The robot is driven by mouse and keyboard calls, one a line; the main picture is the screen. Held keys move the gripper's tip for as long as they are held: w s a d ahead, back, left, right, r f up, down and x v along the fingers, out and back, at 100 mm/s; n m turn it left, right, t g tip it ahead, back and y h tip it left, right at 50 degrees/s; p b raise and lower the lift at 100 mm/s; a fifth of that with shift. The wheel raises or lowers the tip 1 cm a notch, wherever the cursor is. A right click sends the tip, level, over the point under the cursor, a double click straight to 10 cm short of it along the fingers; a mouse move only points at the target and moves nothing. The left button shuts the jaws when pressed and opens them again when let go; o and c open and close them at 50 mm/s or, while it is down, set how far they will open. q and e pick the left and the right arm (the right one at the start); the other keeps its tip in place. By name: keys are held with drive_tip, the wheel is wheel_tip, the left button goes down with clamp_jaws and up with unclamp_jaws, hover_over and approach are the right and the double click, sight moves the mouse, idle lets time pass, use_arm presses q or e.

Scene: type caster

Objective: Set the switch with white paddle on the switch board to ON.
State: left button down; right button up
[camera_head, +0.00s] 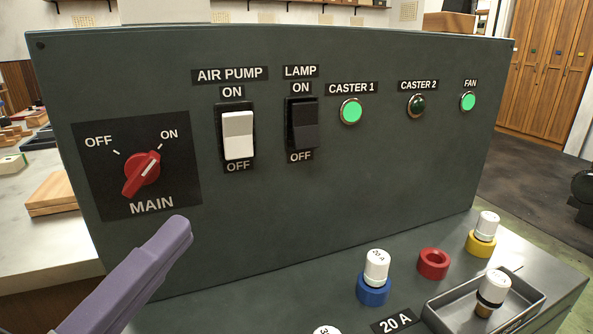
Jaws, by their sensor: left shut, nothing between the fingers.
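The switch with the white paddle (238,135) is on the dark grey-green switch board (300,215), labelled AIR PUMP, with ON above it and OFF below it. Its upper half looks greyer and its lower half brighter; I cannot tell for certain which end is pressed in. My left gripper (176,229) shows as purple fingers at the lower left. It is shut and empty, in front of the board, below and left of the white paddle and apart from it. My right gripper is not in view.
A black LAMP switch (302,124) sits just right of the white one. A red MAIN knob (142,173) is at the left, its white mark toward ON. CASTER 1 (351,111) and FAN (468,101) lights glow green. White-capped fuses (376,268) stand on the lower ledge.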

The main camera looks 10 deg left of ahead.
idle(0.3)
use_arm(q)
drive_tip(key=p, duration=0.2)
approach(250, 123)
drive_tip(key=w+d, duration=0.2)
drive_tip(key=d, duration=0.1)
drive_tip(key=shift+w+a+r, duration=0.2)
drive_tip(key=shift+w+a, duration=0.1)
drive_tip(key=shift+w, duration=0.3)
drive_tip(key=shift+w+a+r, duration=0.25)
drive_tip(key=shift+w+a, duration=0.05)
drive_tip(key=shift+w, duration=0.25)
drive_tip(key=shift+w+a+r, duration=0.2)
drive_tip(key=shift+w+a, duration=0.05)
drive_tip(key=shift+w, duration=0.35)
